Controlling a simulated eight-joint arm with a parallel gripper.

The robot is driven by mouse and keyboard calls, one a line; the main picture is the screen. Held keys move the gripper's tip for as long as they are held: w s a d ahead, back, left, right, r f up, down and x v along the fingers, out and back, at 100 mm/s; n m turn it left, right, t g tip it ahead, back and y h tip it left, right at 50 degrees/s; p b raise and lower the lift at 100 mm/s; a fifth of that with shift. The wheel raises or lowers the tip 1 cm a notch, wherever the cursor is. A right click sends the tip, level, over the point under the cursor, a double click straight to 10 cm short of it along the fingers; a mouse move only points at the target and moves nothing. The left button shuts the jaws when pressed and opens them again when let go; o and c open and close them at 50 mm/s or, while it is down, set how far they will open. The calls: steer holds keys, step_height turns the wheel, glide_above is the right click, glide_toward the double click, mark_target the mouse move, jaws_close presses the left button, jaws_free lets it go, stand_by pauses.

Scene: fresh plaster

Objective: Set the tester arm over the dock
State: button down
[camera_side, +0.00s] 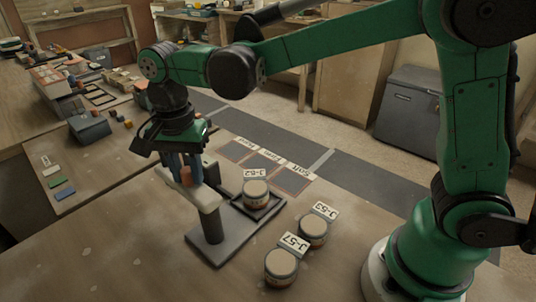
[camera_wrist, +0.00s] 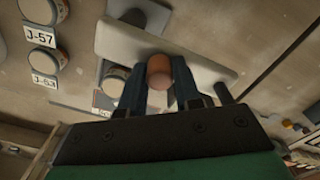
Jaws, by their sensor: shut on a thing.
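The pale tester arm (camera_side: 207,198) sits on top of a dark post (camera_side: 208,226) on a grey base. It points to the upper left, beside the dock (camera_side: 268,212), not above it. A jar (camera_side: 255,193) with a card that seems to read J-62 stands in the dock. My gripper (camera_side: 185,172) points down at the tester arm. In the wrist view my gripper (camera_wrist: 160,80) is shut on the arm's orange-brown knob (camera_wrist: 160,66). The pale tester arm (camera_wrist: 122,42) also shows there, with the docked jar (camera_wrist: 115,77) partly hidden behind a finger.
Two jars, J-57 (camera_side: 281,266) and apparently J-53 (camera_side: 314,230), stand on the table right of the tester. Dark labelled pads (camera_side: 263,164) lie behind the dock. Coloured tiles (camera_side: 62,182) and a grey box (camera_side: 89,127) are at left. The front table is clear.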

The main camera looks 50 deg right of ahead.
steer(key=shift+d, duration=0.1)
stand_by(0.3)
steer(key=m, duration=0.1)
steer(key=d+m, duration=0.1)
steer(key=m, duration=0.2)
steer(key=shift+s+d+m, duration=0.2)
steer(key=shift+d+m, duration=0.05)
steer(key=shift+m, duration=0.15)
steer(key=shift+s+d+m, duration=0.4)
steer(key=shift+s+m, duration=0.25)
steer(key=shift+m, duration=1.55)
steer(key=shift+s+d+m, duration=0.35)
steer(key=shift+s+m, duration=0.25)
steer(key=shift+m, duration=1.6)
steer(key=shift+s+d+m, duration=0.4)
steer(key=shift+s+m, duration=0.25)
steer(key=shift+m, duration=1.55)
steer(key=c, duration=0.6)
jaws_free()
